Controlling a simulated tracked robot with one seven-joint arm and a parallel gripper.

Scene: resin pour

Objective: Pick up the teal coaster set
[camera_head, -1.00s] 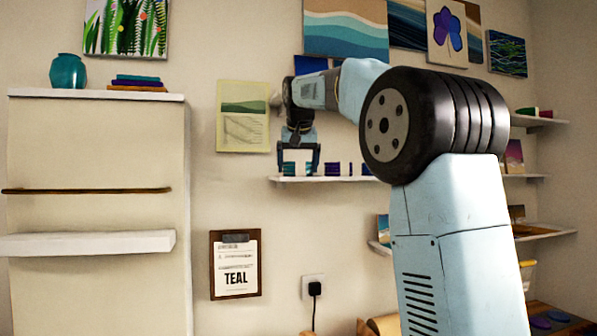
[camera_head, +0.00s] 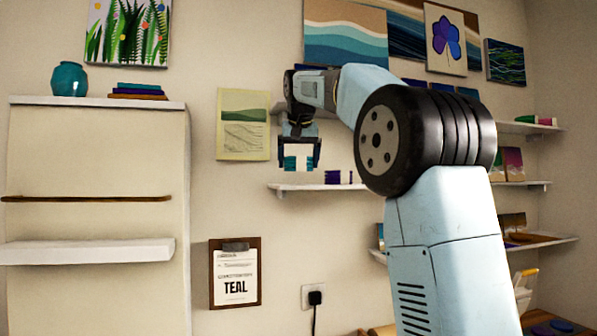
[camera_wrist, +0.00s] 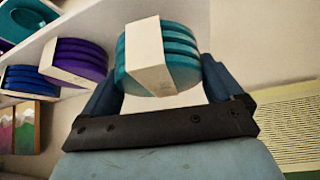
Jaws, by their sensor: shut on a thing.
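The teal coaster set (camera_wrist: 185,58) is a stack of teal discs with a pale paper band around it. It shows in the wrist view between the two fingers of my gripper (camera_wrist: 158,90). In the head view, the teal set (camera_head: 290,164) is held by my gripper (camera_head: 300,160) and hangs in front of the wall, above and apart from the left end of the wall shelf (camera_head: 300,187). My gripper is shut on the set. The clipboard (camera_head: 235,273) on the wall reads TEAL.
A purple coaster set (camera_wrist: 75,62) and a blue coaster set (camera_wrist: 28,82) stand on the shelf beside the held set. In the head view, a white cabinet (camera_head: 95,104) stands left with a teal vase (camera_head: 69,79).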

